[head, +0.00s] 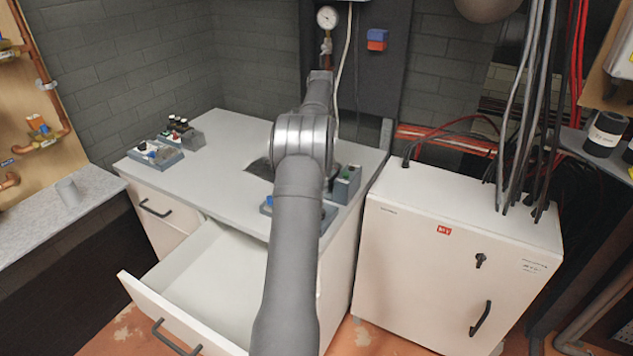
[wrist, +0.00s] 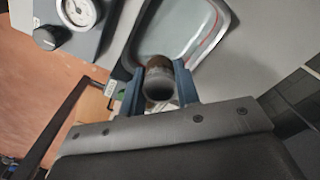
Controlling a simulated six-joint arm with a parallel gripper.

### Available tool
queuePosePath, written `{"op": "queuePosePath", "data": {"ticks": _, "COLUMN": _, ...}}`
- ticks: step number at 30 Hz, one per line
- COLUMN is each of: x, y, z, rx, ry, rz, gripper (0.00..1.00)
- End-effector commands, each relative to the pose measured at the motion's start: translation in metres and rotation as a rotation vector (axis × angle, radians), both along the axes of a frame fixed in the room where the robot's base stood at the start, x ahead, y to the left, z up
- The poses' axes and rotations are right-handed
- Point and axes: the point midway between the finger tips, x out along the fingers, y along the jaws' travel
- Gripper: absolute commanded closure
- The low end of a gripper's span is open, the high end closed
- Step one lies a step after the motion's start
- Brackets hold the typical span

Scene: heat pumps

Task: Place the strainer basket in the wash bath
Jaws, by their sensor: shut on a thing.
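In the wrist view, my gripper (wrist: 159,73) has its two blue fingers shut on a small round piece, the strainer basket (wrist: 158,86), with a brown upper part and a dark grey rounded end. Beyond the fingers lies the wash bath (wrist: 207,32), a grey metal basin with rounded corners and a pale rim. The basket overlaps the bath's near end in this view; I cannot tell its height above it. In the head view, my own arm hides the gripper, the basket and most or all of the bath.
The white counter (head: 215,165) carries trays of small fittings (head: 158,153) at left and a grey block (head: 346,183) at right. An open drawer (head: 215,285) juts out in front.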

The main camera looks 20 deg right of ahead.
Motion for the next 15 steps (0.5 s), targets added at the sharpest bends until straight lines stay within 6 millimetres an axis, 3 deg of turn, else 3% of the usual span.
{"op": "queuePosePath", "data": {"ticks": 4, "x": -0.003, "y": -0.012, "z": -0.01, "rx": 0.001, "ry": 0.002, "rz": -0.013, "gripper": 0.93}}
{"op": "queuePosePath", "data": {"ticks": 9, "x": -0.003, "y": -0.012, "z": -0.038, "rx": 0.001, "ry": 0.003, "rz": -0.013, "gripper": 0.93}}
{"op": "queuePosePath", "data": {"ticks": 15, "x": -0.003, "y": -0.012, "z": -0.054, "rx": 0.0, "ry": 0.001, "rz": -0.012, "gripper": 0.93}}
